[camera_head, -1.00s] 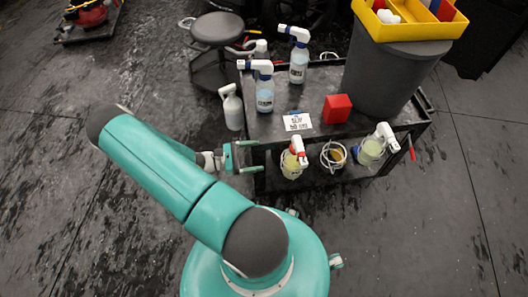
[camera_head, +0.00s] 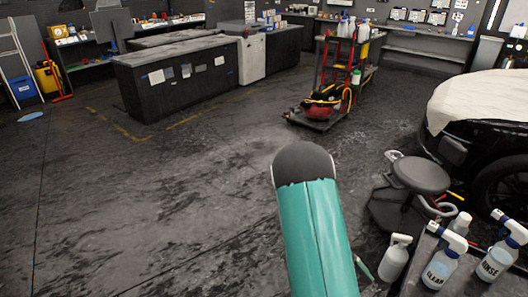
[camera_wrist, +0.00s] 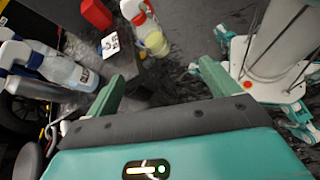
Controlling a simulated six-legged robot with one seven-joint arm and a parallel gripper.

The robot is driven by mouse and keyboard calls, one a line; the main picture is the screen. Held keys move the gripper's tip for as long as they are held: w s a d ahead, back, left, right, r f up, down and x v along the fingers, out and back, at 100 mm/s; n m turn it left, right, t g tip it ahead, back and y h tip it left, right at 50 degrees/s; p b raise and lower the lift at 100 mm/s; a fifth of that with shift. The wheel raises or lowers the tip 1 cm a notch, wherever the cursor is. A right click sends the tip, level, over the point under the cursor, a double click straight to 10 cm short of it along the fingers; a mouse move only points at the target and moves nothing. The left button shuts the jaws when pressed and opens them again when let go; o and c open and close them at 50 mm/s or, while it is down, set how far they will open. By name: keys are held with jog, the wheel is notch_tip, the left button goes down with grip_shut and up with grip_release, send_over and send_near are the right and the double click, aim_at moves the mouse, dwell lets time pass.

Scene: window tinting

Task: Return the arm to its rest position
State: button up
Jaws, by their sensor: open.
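My gripper (camera_wrist: 164,86) is open and empty in the wrist view, with its two teal fingers spread apart. Its fingers point toward the cart and the floor beside it, and nothing is between them. In the head view my teal arm, with a dark rounded joint, rises from the bottom middle. It hides most of the gripper; only a small teal tip shows to its right, near a white spray bottle (camera_head: 394,258).
Spray bottles marked CLEAN (camera_head: 440,268) and RINSE (camera_head: 497,260) stand at lower right. A stool (camera_head: 421,178) and a covered car (camera_head: 485,105) are behind them. In the wrist view a red block (camera_wrist: 97,13) and a card (camera_wrist: 110,45) show.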

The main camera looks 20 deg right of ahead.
jog(key=w+a+r+m+t+y, duration=0.1)
jog(key=w+a+r+t, duration=0.35)
jog(key=a+r, duration=0.35)
jog(key=s+a+r+t+y, duration=0.2)
jog(key=a+r+t, duration=0.4)
jog(key=a+r, duration=0.3)
jog(key=s+a+r+m+t+y, duration=0.1)
jog(key=a+r+t, duration=0.5)
jog(key=r, duration=0.9)
jog(key=s+a+y, duration=0.1)
jog(key=a, duration=0.2)
jog(key=shift+s, duration=0.2)
